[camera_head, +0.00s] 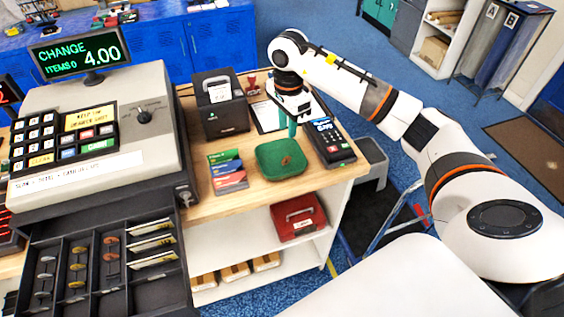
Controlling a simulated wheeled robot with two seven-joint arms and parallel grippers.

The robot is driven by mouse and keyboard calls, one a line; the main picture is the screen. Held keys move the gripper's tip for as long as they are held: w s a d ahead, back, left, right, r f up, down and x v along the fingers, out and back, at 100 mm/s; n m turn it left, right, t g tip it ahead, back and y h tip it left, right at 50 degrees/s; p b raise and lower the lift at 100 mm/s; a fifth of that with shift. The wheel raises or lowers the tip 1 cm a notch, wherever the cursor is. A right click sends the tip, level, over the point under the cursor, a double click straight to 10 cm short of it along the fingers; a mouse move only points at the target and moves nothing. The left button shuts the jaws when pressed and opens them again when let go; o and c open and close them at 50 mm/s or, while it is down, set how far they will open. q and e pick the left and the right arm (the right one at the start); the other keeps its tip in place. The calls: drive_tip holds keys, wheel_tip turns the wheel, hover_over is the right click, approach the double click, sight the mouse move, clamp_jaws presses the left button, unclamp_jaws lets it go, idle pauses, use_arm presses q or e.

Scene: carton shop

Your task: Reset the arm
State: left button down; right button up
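My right arm reaches in from the right over the wooden counter (258,192). Its gripper (292,128) points down, with teal fingers showing just behind the green tray (268,163). The fingers overlap from this angle, so I cannot tell whether they are open or shut. I see nothing clearly held in them. The card terminal (331,141) stands just right of the gripper. My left gripper is not in view.
A cash register (95,130) with an open coin drawer (140,298) fills the left. A black box (222,118), a clipboard (266,117) and coloured cards (226,170) are on the counter. A red box (299,221) sits on the shelf below. A grey step stool (371,160) stands at right.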

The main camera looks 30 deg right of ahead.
drive_tip(key=shift+r, duration=1.45)
